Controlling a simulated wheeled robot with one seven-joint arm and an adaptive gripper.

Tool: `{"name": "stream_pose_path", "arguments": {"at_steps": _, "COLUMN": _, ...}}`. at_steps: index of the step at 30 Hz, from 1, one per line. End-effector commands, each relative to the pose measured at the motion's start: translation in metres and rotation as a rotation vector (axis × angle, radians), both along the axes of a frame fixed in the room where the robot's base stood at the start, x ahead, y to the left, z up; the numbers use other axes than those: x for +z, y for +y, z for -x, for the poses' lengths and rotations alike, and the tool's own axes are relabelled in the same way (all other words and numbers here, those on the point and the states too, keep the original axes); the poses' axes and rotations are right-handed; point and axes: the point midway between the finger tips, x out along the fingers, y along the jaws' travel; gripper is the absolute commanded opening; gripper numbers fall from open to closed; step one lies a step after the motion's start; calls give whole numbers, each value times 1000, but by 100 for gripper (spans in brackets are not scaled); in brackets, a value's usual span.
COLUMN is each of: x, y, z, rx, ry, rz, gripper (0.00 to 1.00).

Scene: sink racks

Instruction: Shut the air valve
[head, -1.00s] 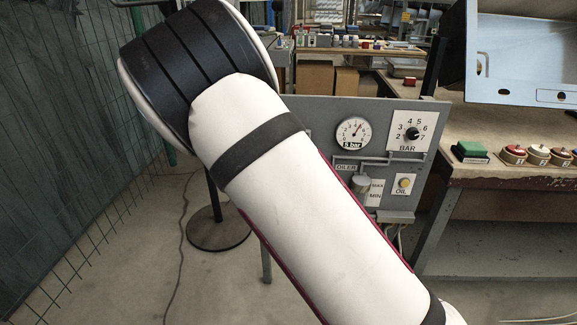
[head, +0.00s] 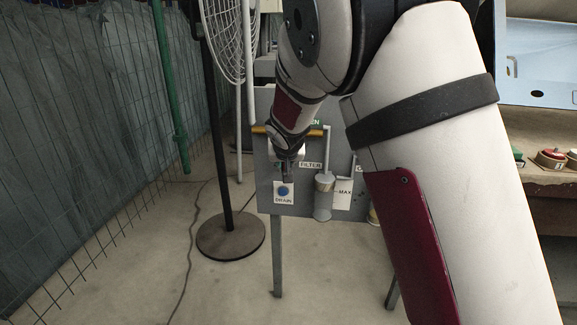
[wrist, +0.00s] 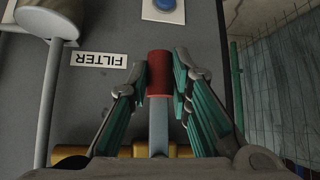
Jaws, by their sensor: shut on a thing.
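The air valve's lever has a red grip (wrist: 159,74) on a flat grey bar (wrist: 158,125), seen in the wrist view. The bar runs at right angles to the yellow pipe (wrist: 70,155). My gripper (wrist: 160,80) has its green-padded fingers on either side of the red grip, shut on it. In the head view my gripper (head: 288,168) is in front of the grey panel (head: 270,205), below the yellow pipe (head: 316,133). The lever is hidden there behind my gripper. A label above the pipe is partly covered; only "EN" shows.
A blue DRAIN button (head: 284,191) sits just below my gripper, and also shows in the wrist view (wrist: 165,4). The FILTER label (head: 311,165) and filter cup (head: 323,183) are to its right. A fan stand (head: 230,236) and wire fence (head: 90,190) are left.

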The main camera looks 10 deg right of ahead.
Motion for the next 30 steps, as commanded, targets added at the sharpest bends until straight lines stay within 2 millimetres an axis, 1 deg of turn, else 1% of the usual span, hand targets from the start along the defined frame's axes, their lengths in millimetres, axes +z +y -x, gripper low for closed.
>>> {"name": "stream_pose_path", "arguments": {"at_steps": 16, "x": 0, "y": 4, "z": -1, "rx": 3, "ry": -9, "rz": -27, "gripper": 0}}
{"name": "stream_pose_path", "arguments": {"at_steps": 17, "x": 0, "y": 4, "z": -1, "rx": 3, "ry": -9, "rz": -27, "gripper": 22}}
{"name": "stream_pose_path", "arguments": {"at_steps": 18, "x": 0, "y": 4, "z": -1, "rx": 3, "ry": -9, "rz": -27, "gripper": 31}}
{"name": "stream_pose_path", "arguments": {"at_steps": 19, "x": 0, "y": 4, "z": -1, "rx": 4, "ry": -9, "rz": -27, "gripper": 37}}
{"name": "stream_pose_path", "arguments": {"at_steps": 20, "x": 0, "y": 4, "z": -1, "rx": 3, "ry": -8, "rz": -28, "gripper": 40}}
{"name": "stream_pose_path", "arguments": {"at_steps": 30, "x": 2, "y": 3, "z": 1, "rx": 1, "ry": -8, "rz": -25, "gripper": 40}}
